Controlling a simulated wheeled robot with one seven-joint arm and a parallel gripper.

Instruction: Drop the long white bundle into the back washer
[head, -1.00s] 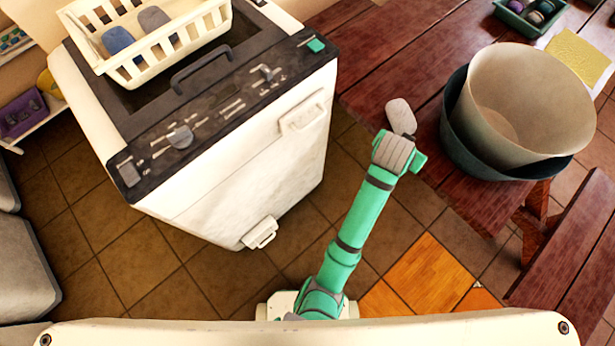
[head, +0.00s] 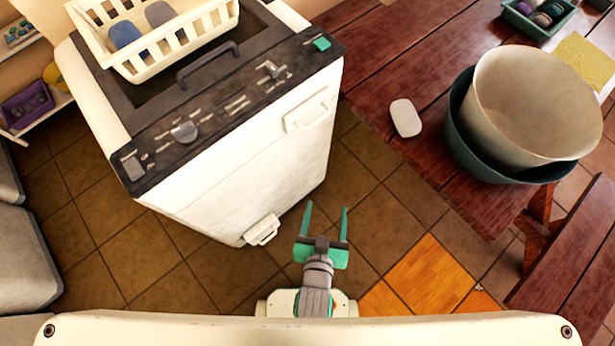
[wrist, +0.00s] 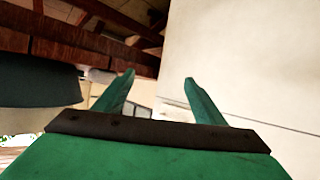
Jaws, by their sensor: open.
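A white, rounded oblong piece (head: 405,118), which looks like the bundle, lies on the left edge of the red-brown wooden table (head: 440,185). A white washer (head: 250,150) with a dark control panel stands at the left; its top is partly covered by a basket. I cannot tell a separate back washer. My gripper (head: 326,206) is open and empty, in front of the washer and well apart from the bundle. Its two green fingers also show in the wrist view (wrist: 158,78), with nothing between them.
A cream slatted basket (head: 190,45) with blue and grey pieces sits on the washer. A cream tub (head: 530,105) nests in a dark teal basin (head: 490,165) right of the bundle. A bench (head: 575,250) stands at the lower right. Tiled floor is open between washer and table.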

